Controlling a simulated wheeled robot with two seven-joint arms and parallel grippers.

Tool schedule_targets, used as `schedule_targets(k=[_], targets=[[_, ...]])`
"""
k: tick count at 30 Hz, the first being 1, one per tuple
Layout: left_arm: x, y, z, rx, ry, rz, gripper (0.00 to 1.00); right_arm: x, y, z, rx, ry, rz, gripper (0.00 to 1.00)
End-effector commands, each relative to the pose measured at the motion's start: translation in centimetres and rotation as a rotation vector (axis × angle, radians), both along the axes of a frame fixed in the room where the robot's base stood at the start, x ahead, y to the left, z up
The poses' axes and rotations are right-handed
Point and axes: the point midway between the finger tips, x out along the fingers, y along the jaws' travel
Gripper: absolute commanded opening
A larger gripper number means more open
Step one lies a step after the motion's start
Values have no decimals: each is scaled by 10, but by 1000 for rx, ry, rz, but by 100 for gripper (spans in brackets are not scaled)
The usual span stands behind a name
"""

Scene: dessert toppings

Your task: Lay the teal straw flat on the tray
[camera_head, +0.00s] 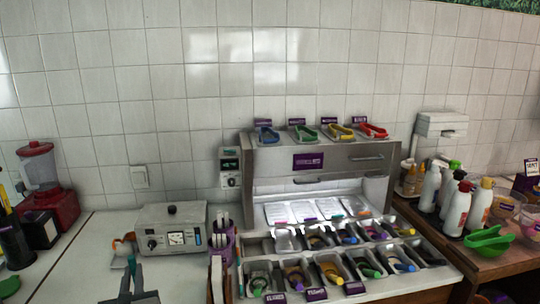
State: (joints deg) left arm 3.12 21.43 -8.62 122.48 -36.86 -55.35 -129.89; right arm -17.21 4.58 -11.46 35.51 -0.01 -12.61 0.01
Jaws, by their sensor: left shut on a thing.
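My left gripper (131,284) is at the bottom left, over the front of the white counter, with its dark fingers pointing away from me. It is shut on a small upright teal piece (132,265), which I take to be the teal straw; only a short length shows between and above the fingertips. A thin blue-teal strip (197,237) also shows at the right side of the white machine. My right gripper is not in view.
A white machine with a dial (171,228) stands just beyond the gripper. A purple holder (222,243) and the steel topping station (310,166) with filled compartments are to the right. A red blender (47,188) is at the left. The white counter (75,265) left of the gripper is clear.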

Motion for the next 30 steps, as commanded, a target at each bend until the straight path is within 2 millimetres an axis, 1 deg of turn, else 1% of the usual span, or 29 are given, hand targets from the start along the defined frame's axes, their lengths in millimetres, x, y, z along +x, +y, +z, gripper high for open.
schedule_targets(k=[1, 2, 3, 5, 6, 8, 9, 12, 15, 18, 21, 24, 30], targets=[[-13, -20, -15, 1, 3, -44, 0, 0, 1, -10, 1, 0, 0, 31], [-21, -32, -20, 1, 2, -68, 0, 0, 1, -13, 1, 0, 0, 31], [-32, -47, -27, 0, 3, -102, 0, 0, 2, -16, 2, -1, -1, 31], [-48, -70, -36, -1, 3, -152, 0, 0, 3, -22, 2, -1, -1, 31], [-60, -85, -42, -1, 3, -185, 0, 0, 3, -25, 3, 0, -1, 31], [-78, -106, -50, -2, 2, -233, 0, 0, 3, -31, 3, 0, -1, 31], [-90, -119, -54, -2, 2, -263, 0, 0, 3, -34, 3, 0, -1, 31], [-118, -147, -62, -2, 1, -330, 0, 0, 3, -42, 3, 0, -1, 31], [-142, -168, -65, -1, 0, -383, 0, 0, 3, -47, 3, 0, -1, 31], [-159, -182, -66, -1, -1, -419, 0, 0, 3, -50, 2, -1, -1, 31], [-168, -189, -66, 0, -3, -438, 0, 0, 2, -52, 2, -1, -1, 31], [-171, -191, -65, 1, -3, -445, 0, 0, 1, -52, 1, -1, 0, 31], [-171, -191, -65, 2, -3, -445, 0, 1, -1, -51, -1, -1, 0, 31]])
